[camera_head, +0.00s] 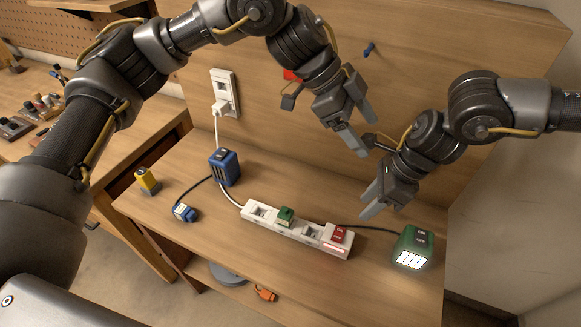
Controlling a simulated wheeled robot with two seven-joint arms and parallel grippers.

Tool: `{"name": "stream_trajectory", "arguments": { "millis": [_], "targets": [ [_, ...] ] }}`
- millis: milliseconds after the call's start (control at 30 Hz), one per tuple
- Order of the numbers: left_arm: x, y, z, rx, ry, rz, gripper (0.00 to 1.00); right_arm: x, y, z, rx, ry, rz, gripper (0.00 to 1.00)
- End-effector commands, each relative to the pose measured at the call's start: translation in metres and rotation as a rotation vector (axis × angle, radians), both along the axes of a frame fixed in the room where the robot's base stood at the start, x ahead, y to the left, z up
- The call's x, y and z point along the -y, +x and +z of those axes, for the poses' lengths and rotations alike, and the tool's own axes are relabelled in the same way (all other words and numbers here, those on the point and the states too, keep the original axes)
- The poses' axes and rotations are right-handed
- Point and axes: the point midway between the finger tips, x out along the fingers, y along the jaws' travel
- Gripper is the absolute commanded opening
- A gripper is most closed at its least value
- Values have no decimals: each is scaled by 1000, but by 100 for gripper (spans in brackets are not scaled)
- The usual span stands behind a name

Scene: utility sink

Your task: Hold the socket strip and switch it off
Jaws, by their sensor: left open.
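The white socket strip (262,214) lies on the wooden worktop, running from centre left to lower right. A red switch (338,234) sits at its right end, beside a pinkish-red area. A green plug (286,216) sits in the strip. My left gripper (362,134) is open and empty, above and behind the strip near the back panel. My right gripper (381,207) is above and to the right of the strip's switch end, apart from it; its jaw gap is unclear.
A green cube lamp (413,246) glows at right, with a dark cable to the strip. A wall socket (223,92) holds a white plug. The worktop's front edge is close to the strip.

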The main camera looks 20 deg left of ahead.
Motion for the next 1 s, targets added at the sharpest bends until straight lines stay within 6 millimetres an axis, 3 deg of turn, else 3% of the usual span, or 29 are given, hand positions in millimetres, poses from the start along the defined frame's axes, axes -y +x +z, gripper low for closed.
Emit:
{"name": "stream_trajectory", "arguments": {
  "millis": [33,100,200,333,500,600,833,1000],
  "targets": [
    [-8,-8,-31,-6,96,-4,73,0,0,0,0,0,0,36],
    [-23,-18,-68,-11,223,-2,73,0,0,0,0,0,0,36],
    [-49,-29,-112,-9,389,-3,73,0,0,0,0,0,0,36],
    [-83,-41,-151,-1,557,-8,73,0,0,0,0,0,0,36],
    [-113,-49,-175,11,685,-11,73,0,0,0,0,0,0,36],
    [-120,-51,-180,14,714,-13,73,0,0,0,0,0,0,36],
    [-122,-51,-187,13,720,-13,73,0,0,0,0,0,0,36],
    [-122,-52,-210,11,721,-13,73,0,0,0,0,0,0,36]
  ]
}}
